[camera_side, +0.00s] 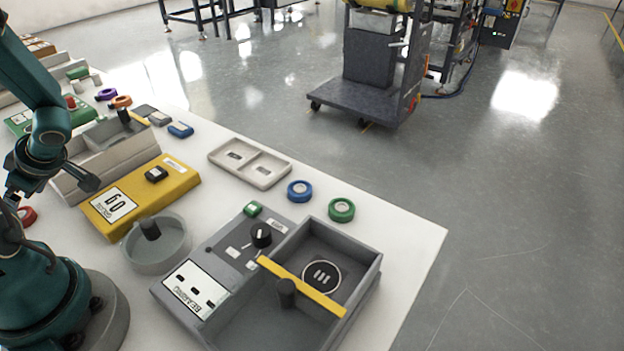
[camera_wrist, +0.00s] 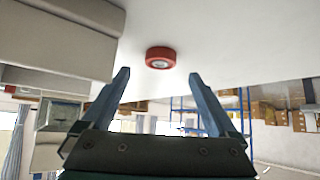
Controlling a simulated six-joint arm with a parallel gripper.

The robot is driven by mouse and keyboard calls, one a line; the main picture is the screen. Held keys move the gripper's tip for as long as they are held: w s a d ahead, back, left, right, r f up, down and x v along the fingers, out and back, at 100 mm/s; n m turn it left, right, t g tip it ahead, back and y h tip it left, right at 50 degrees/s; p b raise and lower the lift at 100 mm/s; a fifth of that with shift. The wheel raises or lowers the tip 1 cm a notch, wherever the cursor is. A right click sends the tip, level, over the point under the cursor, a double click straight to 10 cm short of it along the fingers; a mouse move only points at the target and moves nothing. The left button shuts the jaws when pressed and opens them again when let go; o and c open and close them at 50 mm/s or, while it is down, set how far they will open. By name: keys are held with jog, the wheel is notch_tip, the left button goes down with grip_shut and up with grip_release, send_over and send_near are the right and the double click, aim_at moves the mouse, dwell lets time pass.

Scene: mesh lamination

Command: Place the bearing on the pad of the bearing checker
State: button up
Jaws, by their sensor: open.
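The bearing checker (camera_side: 190,290) is a grey box labelled BEARING at the table's front, with an open bay. Its round black pad (camera_side: 321,277) has a light rim and lies bare in the bay. A yellow bar (camera_side: 300,286) with a dark knob crosses the bay beside the pad. A red ring-shaped bearing (camera_wrist: 161,57) lies ahead of my gripper (camera_wrist: 158,80) in the wrist view; a red ring (camera_side: 27,216) is partly hidden by my arm in the side view. My gripper is open and empty, apart from the ring. Its fingertips are unclear in the side view.
A round grey dish (camera_side: 157,247) and a yellow device (camera_side: 140,195) stand between my arm and the checker.

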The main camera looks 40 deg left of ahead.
jog(key=shift+x, duration=2.15)
grip_shut()
jog(key=shift+r, duration=0.1)
